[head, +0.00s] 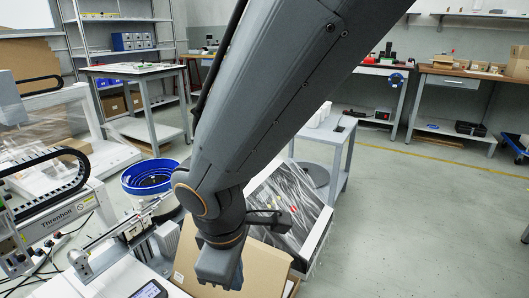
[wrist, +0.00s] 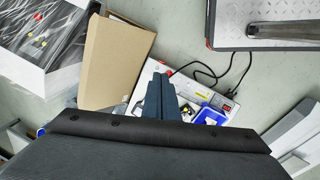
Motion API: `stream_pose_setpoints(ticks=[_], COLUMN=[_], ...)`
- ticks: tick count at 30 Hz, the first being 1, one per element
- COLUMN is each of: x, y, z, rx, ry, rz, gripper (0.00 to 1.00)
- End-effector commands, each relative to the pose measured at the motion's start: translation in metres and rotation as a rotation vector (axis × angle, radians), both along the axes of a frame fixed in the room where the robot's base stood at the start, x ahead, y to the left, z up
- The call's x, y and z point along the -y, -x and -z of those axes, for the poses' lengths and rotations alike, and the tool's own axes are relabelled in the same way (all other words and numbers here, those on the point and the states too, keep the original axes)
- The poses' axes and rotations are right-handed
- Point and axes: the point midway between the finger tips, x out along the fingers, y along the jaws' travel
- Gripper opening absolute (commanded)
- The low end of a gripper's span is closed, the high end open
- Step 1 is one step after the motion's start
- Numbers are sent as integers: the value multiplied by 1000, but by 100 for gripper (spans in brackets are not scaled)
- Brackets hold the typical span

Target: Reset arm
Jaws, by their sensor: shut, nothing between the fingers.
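My arm (head: 265,100) reaches down from the top of the head view and fills its middle. My gripper hangs at its end, above the cardboard box and beside the gantry machine; its fingertips are hard to make out in the head view. In the wrist view my gripper (wrist: 160,85) shows its two dark fingers together, with nothing between them. The fingers point toward a white panel with cables and a blue-framed device (wrist: 209,116), and stay apart from the cardboard box.
A cardboard box (head: 222,268) stands beneath my gripper, next to a plastic-lined crate (head: 318,245). A blue bucket (head: 150,178) and the gantry machine (head: 68,217) are at the left. Workbenches (head: 455,75) line the back. Open floor (head: 420,210) lies at the right.

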Motion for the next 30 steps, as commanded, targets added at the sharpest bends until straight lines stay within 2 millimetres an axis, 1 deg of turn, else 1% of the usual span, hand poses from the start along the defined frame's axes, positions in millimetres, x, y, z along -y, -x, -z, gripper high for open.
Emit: stream_pose_setpoints(ticks=[1, 6, 14, 20, 26, 30], x=[11, 30, 43, 53, 68, 83], y=[5, 26, 54, 51, 46, 42], z=[-9, -27, -49, -71, -94, -118], rx=[-19, -96, -210, -204, -194, -183], ry=[-34, -121, -232, -224, -217, -211], rz=[122, 441, 804, 845, 891, 937], gripper=[0, 0, 0, 0, 0, 0])
